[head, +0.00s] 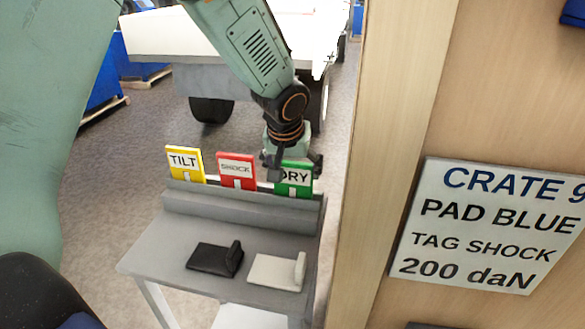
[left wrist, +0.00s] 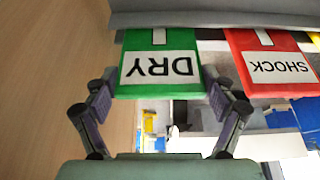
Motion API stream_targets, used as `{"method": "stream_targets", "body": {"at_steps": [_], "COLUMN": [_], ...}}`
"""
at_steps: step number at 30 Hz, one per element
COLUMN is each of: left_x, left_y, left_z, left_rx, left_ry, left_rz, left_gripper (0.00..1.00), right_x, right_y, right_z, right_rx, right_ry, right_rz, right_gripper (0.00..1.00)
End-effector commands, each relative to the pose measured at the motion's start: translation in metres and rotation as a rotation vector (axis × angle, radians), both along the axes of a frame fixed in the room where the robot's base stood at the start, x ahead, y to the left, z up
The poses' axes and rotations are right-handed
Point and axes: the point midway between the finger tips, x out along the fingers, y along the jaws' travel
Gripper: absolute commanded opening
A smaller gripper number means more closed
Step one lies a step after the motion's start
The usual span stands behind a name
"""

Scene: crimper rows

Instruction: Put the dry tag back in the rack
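The dry tag (head: 296,180) is green with a white label and stands upright at the right end of the grey rack (head: 240,207). It lines up with the red shock tag (head: 237,171) and the yellow tilt tag (head: 185,164). My left gripper (head: 293,163) is over the dry tag from above and behind. In the left wrist view, the two fingers of my left gripper (left wrist: 161,82) stand at either side edge of the dry tag (left wrist: 160,68), with narrow gaps beside its upper corners. My right gripper is not in view.
A black pad (head: 208,258) and a white pad (head: 270,271) lie on the grey stand below the rack. A wooden post (head: 385,150) rises close on the right, with a crate sign (head: 490,230) beyond it. A white vehicle stands behind.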

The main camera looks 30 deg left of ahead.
Motion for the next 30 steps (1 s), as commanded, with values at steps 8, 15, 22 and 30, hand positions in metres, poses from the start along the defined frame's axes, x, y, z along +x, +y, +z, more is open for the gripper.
{"method": "stream_targets", "body": {"at_steps": [8,15,22,30], "left_x": [0.0,0.0,-0.005,-0.028], "left_y": [0.0,0.0,-0.002,-0.007], "left_z": [0.0,0.0,0.019,0.071], "left_rx": [0.0,0.0,0.001,0.002], "left_ry": [0.0,0.0,-0.004,-0.005], "left_rz": [0.0,0.0,-0.001,0.0], "left_gripper": [1.0,1.0,1.0,1.0], "right_x": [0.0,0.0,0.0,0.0], "right_y": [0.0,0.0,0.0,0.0], "right_z": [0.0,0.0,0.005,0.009], "right_rx": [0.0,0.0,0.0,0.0], "right_ry": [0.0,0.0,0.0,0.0], "right_rz": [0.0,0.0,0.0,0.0], "right_gripper": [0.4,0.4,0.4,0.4]}}
